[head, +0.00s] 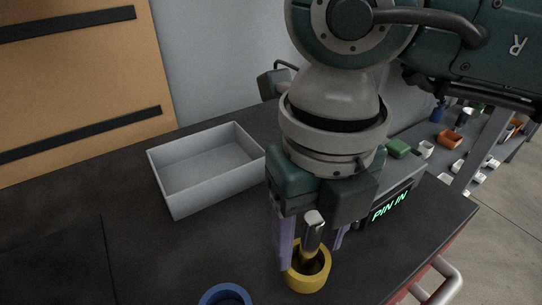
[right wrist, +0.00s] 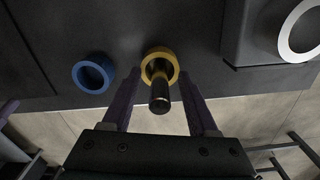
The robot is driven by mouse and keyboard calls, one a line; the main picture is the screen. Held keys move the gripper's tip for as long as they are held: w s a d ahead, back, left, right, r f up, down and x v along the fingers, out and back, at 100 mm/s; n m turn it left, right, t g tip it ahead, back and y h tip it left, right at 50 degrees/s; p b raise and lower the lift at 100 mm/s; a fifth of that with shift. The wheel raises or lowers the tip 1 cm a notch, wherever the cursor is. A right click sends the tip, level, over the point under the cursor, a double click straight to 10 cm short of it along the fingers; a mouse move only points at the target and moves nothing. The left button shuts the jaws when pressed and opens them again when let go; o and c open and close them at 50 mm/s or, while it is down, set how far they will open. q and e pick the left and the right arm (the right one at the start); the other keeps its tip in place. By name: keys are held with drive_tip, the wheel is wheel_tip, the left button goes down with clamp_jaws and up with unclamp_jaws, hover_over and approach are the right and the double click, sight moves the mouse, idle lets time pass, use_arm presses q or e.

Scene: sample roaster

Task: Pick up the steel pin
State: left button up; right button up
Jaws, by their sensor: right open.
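The steel pin (head: 314,232) stands in a yellow ring-shaped holder (head: 296,283) on the dark worktop, its shiny end up. My right gripper (head: 312,254) is open and points down over the holder, one purple finger on each side of the pin. In the right wrist view the pin (right wrist: 160,95) rises from the yellow holder (right wrist: 148,63) between the spread fingers of my right gripper (right wrist: 160,77), with gaps on both sides. The pin's lower end is hidden inside the holder. My left gripper is not in view.
A blue ring-shaped holder (head: 225,292) stands left of the yellow one; it also shows in the right wrist view (right wrist: 80,74). An empty grey tray (head: 180,203) lies behind. A box with a lit "PIN IN" display (head: 390,205) stands to the right. The worktop's left side is clear.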

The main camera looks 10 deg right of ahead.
drive_tip(key=shift+c, duration=0.2)
clamp_jaws()
idle(0.6)
